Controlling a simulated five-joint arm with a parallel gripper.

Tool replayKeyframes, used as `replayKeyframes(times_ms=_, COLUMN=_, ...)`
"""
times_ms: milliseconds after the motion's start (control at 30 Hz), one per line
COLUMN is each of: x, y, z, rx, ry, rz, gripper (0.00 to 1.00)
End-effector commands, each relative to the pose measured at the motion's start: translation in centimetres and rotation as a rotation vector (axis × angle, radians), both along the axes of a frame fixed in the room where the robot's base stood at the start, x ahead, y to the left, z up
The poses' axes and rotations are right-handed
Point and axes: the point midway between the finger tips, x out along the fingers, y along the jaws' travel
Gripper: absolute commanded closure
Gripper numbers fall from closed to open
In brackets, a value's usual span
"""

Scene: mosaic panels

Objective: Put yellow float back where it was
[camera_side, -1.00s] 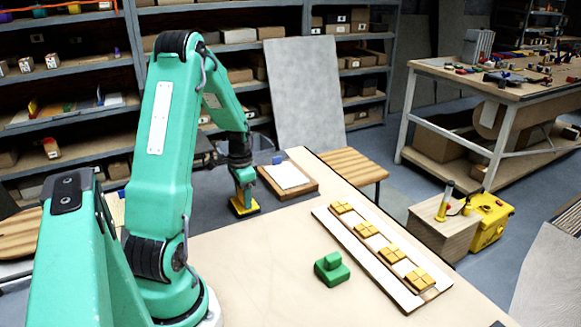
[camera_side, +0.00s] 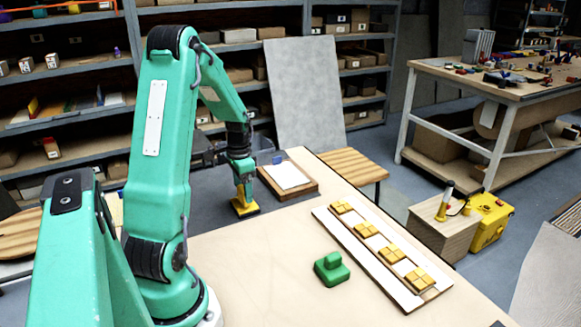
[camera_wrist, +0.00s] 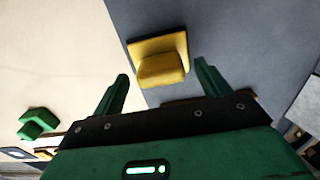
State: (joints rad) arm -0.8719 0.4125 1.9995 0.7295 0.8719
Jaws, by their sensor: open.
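The yellow float (camera_side: 244,209) has a flat base and a block handle. My gripper (camera_side: 243,189) is open and empty, pointing down just above the handle. In the wrist view a gap shows on both sides between the float and my gripper (camera_wrist: 160,72).
A green float (camera_side: 332,268) stands on the table, left of a long white panel (camera_side: 405,297) bearing several yellow tile groups (camera_side: 391,253). A wooden tray with a white sheet (camera_side: 287,176) lies near the table's back corner. The table's middle is clear.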

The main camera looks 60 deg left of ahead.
Motion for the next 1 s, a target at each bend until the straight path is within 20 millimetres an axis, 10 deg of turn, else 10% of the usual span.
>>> replayKeyframes(times_ms=500, x=0.1, y=0.1, z=7.9, rx=0.003, ry=-0.002, rz=0.000, gripper=0.24)
replayKeyframes(times_ms=1000, x=0.0, y=0.0, z=9.2, rx=0.000, ry=0.000, rz=0.000, gripper=0.24)
